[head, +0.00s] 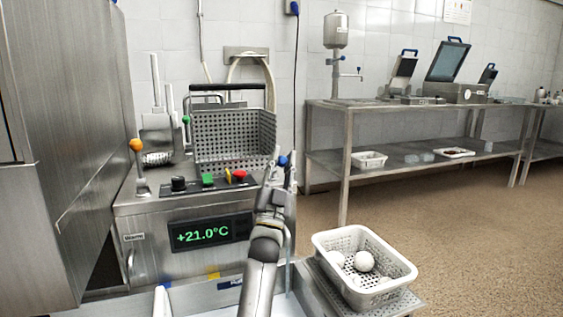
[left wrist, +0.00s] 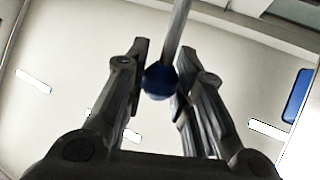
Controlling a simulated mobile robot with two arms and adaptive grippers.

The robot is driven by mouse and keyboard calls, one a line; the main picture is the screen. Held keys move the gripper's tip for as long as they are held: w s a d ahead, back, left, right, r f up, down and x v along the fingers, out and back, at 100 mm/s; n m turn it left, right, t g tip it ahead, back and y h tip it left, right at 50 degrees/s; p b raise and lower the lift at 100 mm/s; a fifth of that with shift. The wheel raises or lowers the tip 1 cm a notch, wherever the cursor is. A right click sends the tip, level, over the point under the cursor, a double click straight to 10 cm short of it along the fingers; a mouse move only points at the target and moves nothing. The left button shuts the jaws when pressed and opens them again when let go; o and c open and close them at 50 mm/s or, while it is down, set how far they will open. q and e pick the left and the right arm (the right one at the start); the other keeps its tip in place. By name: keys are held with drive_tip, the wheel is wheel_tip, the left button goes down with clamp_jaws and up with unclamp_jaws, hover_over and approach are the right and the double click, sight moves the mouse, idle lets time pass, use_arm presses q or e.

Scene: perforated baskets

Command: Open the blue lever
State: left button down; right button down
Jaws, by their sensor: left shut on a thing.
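The blue lever has a round blue knob (head: 282,160) at the right front corner of the steel fryer-like machine (head: 160,208). My left gripper (head: 281,170) reaches up to it from below, with its fingers on either side of the knob. In the left wrist view the blue knob (left wrist: 159,82) sits between the fingertips, and its thin metal rod (left wrist: 177,32) runs upward in the picture. The left gripper is shut on the knob. In the head view the fingers and arm hide most of the lever's rod. My right gripper is not in view.
An orange-knobbed lever (head: 136,146) stands at the machine's left front. A perforated metal basket (head: 235,140) stands on top, behind green, yellow and red controls. A white perforated basket (head: 364,262) with white balls is close on the right. A steel table (head: 420,112) stands farther back.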

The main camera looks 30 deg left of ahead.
use_arm(q)
drive_tip(key=shift+d+f, duration=0.1)
drive_tip(key=c, duration=1.2)
unclamp_jaws()
drive_tip(key=shift+h, duration=0.3)
drive_tip(key=shift+o, duration=0.2)
drive_tip(key=shift+s, duration=0.1)
drive_tip(key=s+d+f, duration=0.1)
drive_tip(key=s, duration=0.6)
drive_tip(key=s+d+f, duration=0.2)
drive_tip(key=s, duration=0.5)
drive_tip(key=shift+s+d+f, duration=0.3)
drive_tip(key=shift+s, duration=0.05)
